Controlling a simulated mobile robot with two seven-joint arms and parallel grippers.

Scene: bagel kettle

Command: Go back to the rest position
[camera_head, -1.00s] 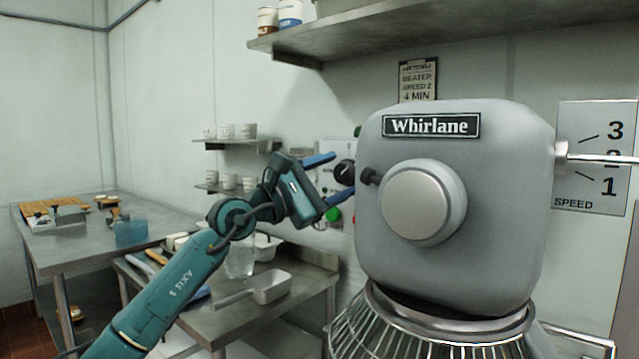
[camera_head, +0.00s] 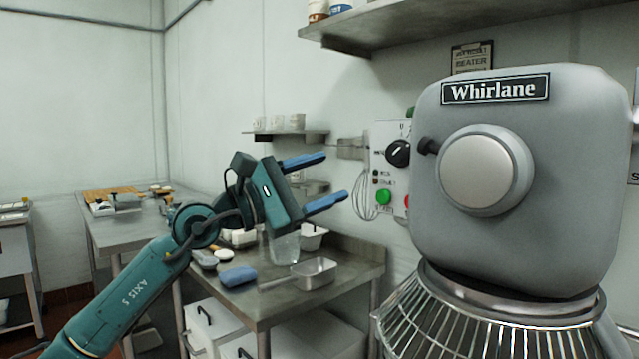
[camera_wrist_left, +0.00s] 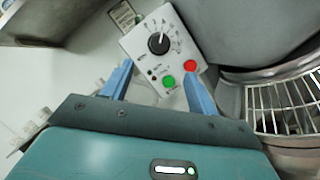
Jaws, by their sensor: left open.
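My left gripper (camera_head: 316,182) is open and empty in the head view, its two blue fingers pointing right, with a gap from the control panel (camera_head: 388,168). The panel is a white box with a black dial (camera_head: 399,153), a green button (camera_head: 384,197) and a red button partly hidden behind the mixer. In the left wrist view the panel (camera_wrist_left: 150,60) shows ahead, between and beyond the fingers (camera_wrist_left: 158,88), with the dial (camera_wrist_left: 158,43), green button (camera_wrist_left: 169,82) and red button (camera_wrist_left: 190,65). My right gripper is not in view.
The large grey Whirlane mixer (camera_head: 590,170) with its wire guard (camera_head: 470,325) fills the right. A steel table (camera_head: 345,270) with a scoop (camera_head: 315,272) and tubs stands below my left arm. A shelf (camera_head: 400,22) hangs above. Another table (camera_head: 120,225) stands at left.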

